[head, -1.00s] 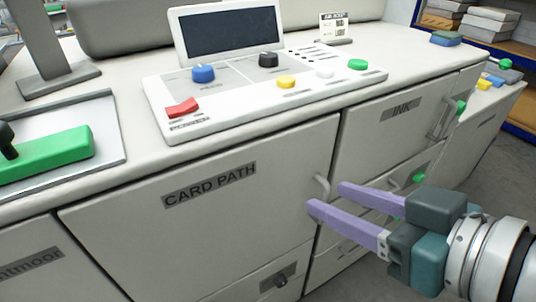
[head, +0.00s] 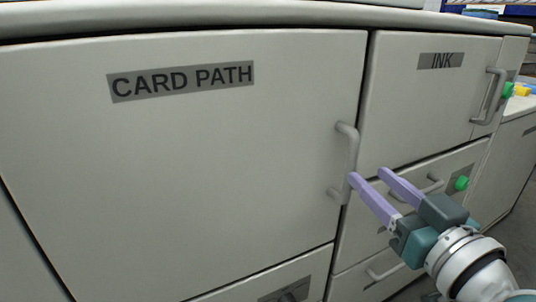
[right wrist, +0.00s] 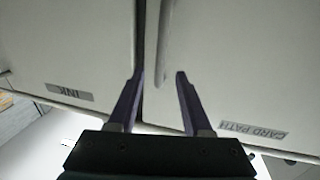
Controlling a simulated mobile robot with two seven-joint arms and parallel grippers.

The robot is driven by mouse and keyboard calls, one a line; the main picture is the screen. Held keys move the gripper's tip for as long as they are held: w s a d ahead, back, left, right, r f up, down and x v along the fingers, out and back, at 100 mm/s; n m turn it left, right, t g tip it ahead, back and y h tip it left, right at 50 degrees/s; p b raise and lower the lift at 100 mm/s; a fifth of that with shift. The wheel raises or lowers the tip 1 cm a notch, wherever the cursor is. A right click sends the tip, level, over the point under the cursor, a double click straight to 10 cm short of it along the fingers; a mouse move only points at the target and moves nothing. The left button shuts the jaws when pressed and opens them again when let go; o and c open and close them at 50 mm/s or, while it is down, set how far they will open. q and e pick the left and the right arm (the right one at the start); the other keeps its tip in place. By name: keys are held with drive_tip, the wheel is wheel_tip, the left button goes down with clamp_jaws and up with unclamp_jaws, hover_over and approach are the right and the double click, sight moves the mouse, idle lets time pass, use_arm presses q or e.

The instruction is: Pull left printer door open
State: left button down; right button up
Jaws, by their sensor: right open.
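The left printer door, a light grey panel labelled CARD PATH (head: 200,170), is closed. Its vertical bar handle (head: 349,160) sits at the door's right edge. My right gripper (head: 367,174) is open and empty, its purple fingers pointing at the lower end of this handle. In the right wrist view the fingers (right wrist: 158,76) stand apart, and the handle (right wrist: 163,45) shows just beyond them, between their lines. I cannot tell whether a finger touches it. My left gripper is not in view.
The INK door (head: 425,100), with its own handle (head: 490,97), is closed to the right. The counter edge (head: 220,17) runs along the top. Floor shows at the far right.

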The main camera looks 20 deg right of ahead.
sight(354, 162)
drive_tip(key=w, duration=0.2)
drive_tip(key=w+b, duration=0.1)
drive_tip(key=w, duration=0.4)
drive_tip(key=shift+d, duration=0.4)
clamp_jaws()
idle(0.9)
